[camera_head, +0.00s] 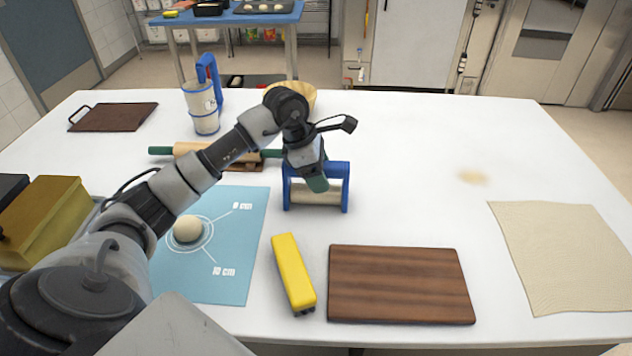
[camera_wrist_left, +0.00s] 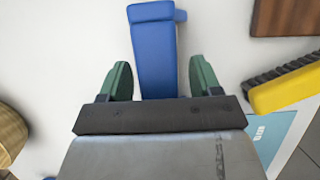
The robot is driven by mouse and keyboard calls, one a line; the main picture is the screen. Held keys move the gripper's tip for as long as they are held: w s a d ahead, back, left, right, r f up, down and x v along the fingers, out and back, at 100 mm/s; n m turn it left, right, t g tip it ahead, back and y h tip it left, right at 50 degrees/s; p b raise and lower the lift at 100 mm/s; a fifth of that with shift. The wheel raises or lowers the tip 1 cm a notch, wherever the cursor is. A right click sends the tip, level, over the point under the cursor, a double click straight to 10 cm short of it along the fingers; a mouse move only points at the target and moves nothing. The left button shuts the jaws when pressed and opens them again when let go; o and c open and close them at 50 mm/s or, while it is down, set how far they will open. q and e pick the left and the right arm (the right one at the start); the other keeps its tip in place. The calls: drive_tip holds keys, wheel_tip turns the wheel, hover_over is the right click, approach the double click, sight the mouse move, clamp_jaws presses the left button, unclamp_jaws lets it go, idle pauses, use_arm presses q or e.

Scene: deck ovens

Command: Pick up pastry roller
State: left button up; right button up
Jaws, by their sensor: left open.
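The pastry roller (camera_head: 316,198), a pale cylinder in a blue frame, stands on the white table near the middle in the head view. My left gripper (camera_head: 317,183) is over its blue top bar, with green fingertips. In the left wrist view, the roller's blue handle (camera_wrist_left: 155,55) runs up the picture between the two parted fingers of my left gripper (camera_wrist_left: 160,78). A gap shows on both sides of the handle. The near end of the handle is hidden by the gripper body. My right gripper is not in view.
A yellow brush (camera_head: 292,270) and a wooden board (camera_head: 400,285) lie in front of the roller. A blue mat (camera_head: 225,285) with a dough ball (camera_head: 188,229) is at left. A green-handled rolling pin (camera_head: 190,149) and wooden bowl (camera_head: 303,96) are behind.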

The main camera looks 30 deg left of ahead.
use_arm(q)
drive_tip(key=shift+c, duration=0.5)
drive_tip(key=c, duration=1)
drive_tip(key=shift+r, duration=0.1)
